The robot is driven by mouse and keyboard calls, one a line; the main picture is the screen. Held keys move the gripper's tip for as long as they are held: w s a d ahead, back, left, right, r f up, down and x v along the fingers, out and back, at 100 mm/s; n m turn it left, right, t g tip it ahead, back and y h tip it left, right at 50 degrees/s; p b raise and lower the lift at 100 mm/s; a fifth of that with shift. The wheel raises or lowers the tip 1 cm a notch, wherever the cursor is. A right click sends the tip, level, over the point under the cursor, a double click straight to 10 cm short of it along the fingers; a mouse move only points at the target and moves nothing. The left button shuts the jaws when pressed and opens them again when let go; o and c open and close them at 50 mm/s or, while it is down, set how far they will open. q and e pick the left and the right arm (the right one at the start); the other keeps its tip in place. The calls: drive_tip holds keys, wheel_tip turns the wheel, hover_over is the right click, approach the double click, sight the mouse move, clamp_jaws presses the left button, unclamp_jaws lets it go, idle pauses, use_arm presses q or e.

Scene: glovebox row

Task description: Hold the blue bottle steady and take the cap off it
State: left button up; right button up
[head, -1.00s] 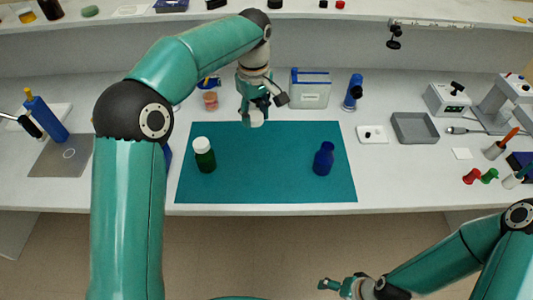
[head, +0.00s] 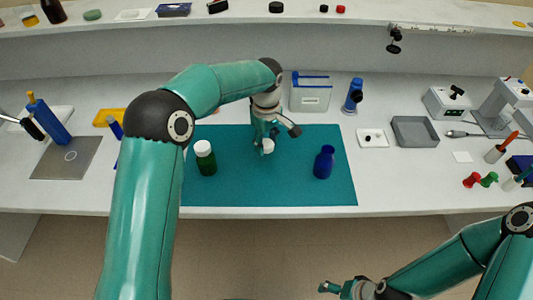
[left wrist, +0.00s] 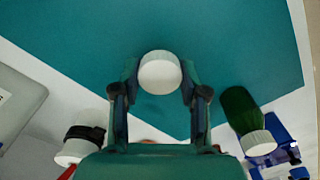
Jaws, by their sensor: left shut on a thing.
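The blue bottle (head: 323,163) stands upright on the right part of the teal mat (head: 240,192), with no cap on its neck. A white cap (head: 267,146) is between the fingers of my left gripper (head: 265,143), which is shut on it over the middle of the mat. The white cap shows between the fingertips in the left wrist view (left wrist: 160,72). The left gripper is apart from the bottle, to its left. My right gripper (head: 329,287) is low in front of the bench, far from the bottle; its finger opening is too small to judge.
A green bottle (head: 206,163) with a white cap stands on the mat's left part. Behind the mat are a clear box with a blue lid (head: 310,94) and a blue upright item (head: 353,96). A grey tray (head: 415,131) lies to the right. The mat's front is clear.

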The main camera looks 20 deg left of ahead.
sight(267, 160)
use_arm(q)
drive_tip(key=shift+f+p, duration=0.35)
drive_tip(key=shift+f, duration=2.45)
drive_tip(key=shift+f, duration=0.1)
drive_tip(key=o, duration=1.3)
wheel_tip(267, 160, up, 12)
drive_tip(key=shift+r+b, duration=0.1)
drive_tip(key=shift+b, duration=0.45)
